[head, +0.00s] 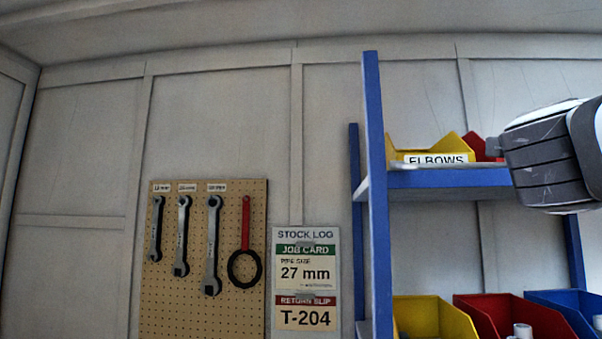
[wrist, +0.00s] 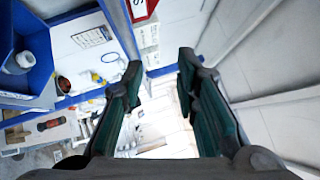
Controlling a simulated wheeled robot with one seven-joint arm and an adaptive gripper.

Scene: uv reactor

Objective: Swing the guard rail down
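I cannot make out a guard rail in either view. My gripper (wrist: 160,72) shows in the wrist view with its two dark green-padded fingers spread apart. Nothing is held between them; a bright, pale background shows through the gap. In the head view a grey part of my arm reaches in from the right edge, in front of the blue rack (head: 373,200), and the fingertips cannot be seen there.
The rack holds a yellow ELBOWS bin (head: 432,150) above, and yellow, red (head: 510,314) and blue bins below. A pegboard (head: 203,300) with wrenches and a job card (head: 306,265) hang left. The wrist view shows a blue bin (wrist: 40,85) and blue post (wrist: 122,28) left of the fingers.

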